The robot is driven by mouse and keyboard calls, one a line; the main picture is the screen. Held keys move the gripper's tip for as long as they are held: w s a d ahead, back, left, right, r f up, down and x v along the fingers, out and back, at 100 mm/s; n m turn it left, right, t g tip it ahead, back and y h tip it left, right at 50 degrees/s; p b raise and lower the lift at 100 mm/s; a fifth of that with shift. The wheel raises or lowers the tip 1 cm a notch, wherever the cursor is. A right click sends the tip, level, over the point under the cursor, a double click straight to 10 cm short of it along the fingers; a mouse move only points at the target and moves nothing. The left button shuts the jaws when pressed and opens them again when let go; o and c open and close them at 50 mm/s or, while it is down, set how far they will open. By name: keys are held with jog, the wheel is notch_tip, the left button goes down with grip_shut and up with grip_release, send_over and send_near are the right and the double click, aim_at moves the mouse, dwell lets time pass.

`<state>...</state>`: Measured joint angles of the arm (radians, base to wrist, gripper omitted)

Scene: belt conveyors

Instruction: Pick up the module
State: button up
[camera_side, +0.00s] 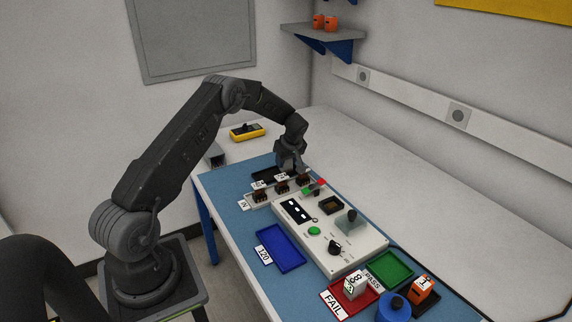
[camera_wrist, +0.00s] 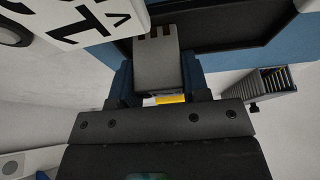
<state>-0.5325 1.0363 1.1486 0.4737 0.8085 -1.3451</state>
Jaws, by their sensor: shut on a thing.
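My gripper (camera_side: 291,166) is low over the far end of the blue mat, beside a black tray (camera_side: 263,177). In the wrist view its two fingers (camera_wrist: 157,88) are shut on a grey block-shaped module (camera_wrist: 157,62) with dark slots along one end. The black tray (camera_wrist: 225,30) shows behind the module there. I cannot tell whether the module touches the tray. In the side view the module is hidden by the gripper. Several dark brown modules (camera_side: 282,188) stand in a white rack (camera_side: 262,202) labelled IN, just in front of the gripper.
A white tester panel (camera_side: 341,251) with buttons stands mid-mat. A blue tray (camera_side: 280,264), a red FAIL tray (camera_side: 369,294) with a white block and a green PASS tray (camera_side: 388,266) lie nearer. A yellow meter (camera_side: 247,132) lies behind. A white label card (camera_wrist: 85,22) is close to the gripper.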

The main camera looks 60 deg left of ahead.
jog(key=shift+c, duration=0.8)
jog(key=shift+r, duration=0.2)
jog(key=shift+r, duration=0.3)
jog(key=r, duration=0.3)
jog(key=shift+s+a+r, duration=0.2)
jog(key=shift+s+r, duration=0.1)
jog(key=shift+r, duration=0.1)
jog(key=s+a+r, duration=0.5)
jog(key=s+r, duration=0.1)
jog(key=s, duration=0.3)
jog(key=shift+s+r, duration=0.15)
jog(key=shift+s, duration=0.25)
